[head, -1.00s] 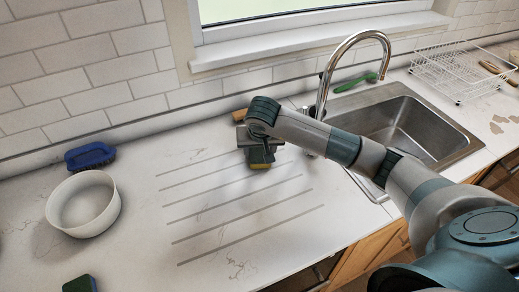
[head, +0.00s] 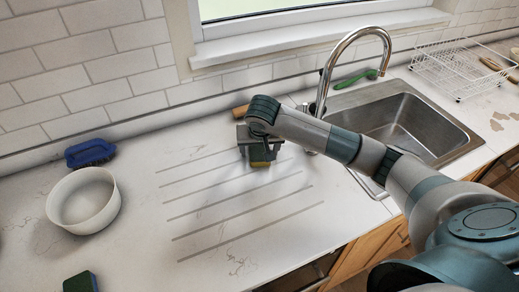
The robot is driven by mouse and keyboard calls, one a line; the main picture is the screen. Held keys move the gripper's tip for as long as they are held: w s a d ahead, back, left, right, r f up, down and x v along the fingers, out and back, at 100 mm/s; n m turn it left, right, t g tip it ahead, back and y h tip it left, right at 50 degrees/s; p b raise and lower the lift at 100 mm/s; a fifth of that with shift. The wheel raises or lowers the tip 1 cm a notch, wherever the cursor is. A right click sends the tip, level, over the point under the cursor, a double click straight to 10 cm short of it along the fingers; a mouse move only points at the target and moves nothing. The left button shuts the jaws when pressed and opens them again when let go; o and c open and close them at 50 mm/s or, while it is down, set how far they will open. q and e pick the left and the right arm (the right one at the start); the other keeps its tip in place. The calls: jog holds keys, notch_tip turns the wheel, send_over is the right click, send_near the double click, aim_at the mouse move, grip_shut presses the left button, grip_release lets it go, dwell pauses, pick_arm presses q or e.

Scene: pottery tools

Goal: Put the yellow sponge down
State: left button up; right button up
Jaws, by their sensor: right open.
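The yellow sponge (head: 260,163) with a dark green face is at my right gripper (head: 257,150), over the grooved drainboard area of the white counter (head: 235,225). Only its lower part shows below the gripper; the rest is hidden by the jaws. The jaws are open around or just above the sponge. I cannot tell whether the sponge rests fully on the counter or whether the jaws touch it. My left gripper is not in the picture.
A white bowl (head: 83,202) and a blue brush (head: 90,153) stand at the left. Another green sponge (head: 80,282) lies at the bottom left. A faucet (head: 322,95) and steel sink (head: 400,125) are at the right. The grooved counter in front is clear.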

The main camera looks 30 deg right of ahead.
jog(key=shift+r, duration=0.4)
jog(key=b+v, duration=0.3)
jog(key=v, duration=0.8)
jog(key=shift+r, duration=0.2)
jog(key=shift+s+r, duration=0.15)
